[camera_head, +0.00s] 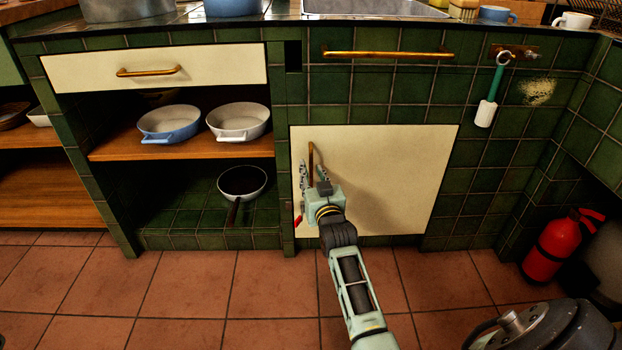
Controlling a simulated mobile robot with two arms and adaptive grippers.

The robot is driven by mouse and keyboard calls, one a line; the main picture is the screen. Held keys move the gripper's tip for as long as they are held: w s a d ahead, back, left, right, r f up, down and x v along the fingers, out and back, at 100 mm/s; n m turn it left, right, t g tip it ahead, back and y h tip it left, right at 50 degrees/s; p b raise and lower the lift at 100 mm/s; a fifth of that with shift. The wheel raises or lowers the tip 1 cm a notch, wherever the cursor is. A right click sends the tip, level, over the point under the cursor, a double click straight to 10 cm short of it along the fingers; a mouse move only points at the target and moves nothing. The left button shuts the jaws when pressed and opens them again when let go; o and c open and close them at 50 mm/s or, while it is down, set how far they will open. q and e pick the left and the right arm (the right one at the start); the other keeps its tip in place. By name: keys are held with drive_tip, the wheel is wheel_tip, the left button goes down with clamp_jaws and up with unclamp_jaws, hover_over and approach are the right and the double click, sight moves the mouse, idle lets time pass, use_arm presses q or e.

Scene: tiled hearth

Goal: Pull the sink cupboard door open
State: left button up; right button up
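The sink cupboard door (400,180) is a cream panel in the green tiled front, below the sink (375,8). It looks closed, flush with the tiles around it. Its upright brass handle (311,154) is near the door's left edge. My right gripper (312,174) is in front of the door's left side, just below the visible part of the handle. Its two fingers are spread apart, one on each side of the handle's line. The gripper hides the handle's lower end, and I cannot tell whether it touches it. My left gripper is not in view.
Left of the door, an open shelf (185,147) holds a blue dish (168,122) and a white dish (238,121). A pan (242,181) is below. A brass rail (385,55) runs above the door. A red extinguisher (555,248) stands right. The tiled floor in front is mostly clear.

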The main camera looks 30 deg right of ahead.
drive_tip(key=shift+x, duration=0.9)
drive_tip(key=shift+c, duration=0.5)
clamp_jaws()
